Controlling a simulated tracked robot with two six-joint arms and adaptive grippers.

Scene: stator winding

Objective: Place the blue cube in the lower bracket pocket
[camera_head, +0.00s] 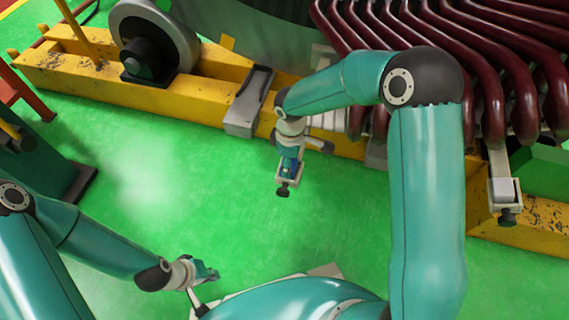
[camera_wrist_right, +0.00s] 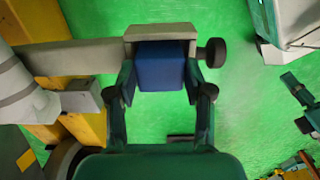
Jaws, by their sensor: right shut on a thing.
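The blue cube (camera_wrist_right: 162,66) is between the two fingers of my right gripper (camera_wrist_right: 160,88), which is shut on it. The cube's far end is at the grey bracket (camera_wrist_right: 160,31), inside or against its pocket; I cannot tell how deep it sits. A dark knob (camera_wrist_right: 212,52) is on the bracket's right side. In the head view my right gripper (camera_head: 289,160) is over this bracket (camera_head: 283,181), and the cube is mostly hidden. My left gripper (camera_head: 208,273) is low at the left, empty, away from the bracket, and its fingers look apart.
A second grey bracket (camera_head: 503,192) with a knob hangs at the right, below the dark red coils (camera_head: 490,90). The yellow beam (camera_head: 100,85) runs behind, with a grey wheel (camera_head: 165,35) above it. The green floor (camera_head: 150,170) is clear between my arms.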

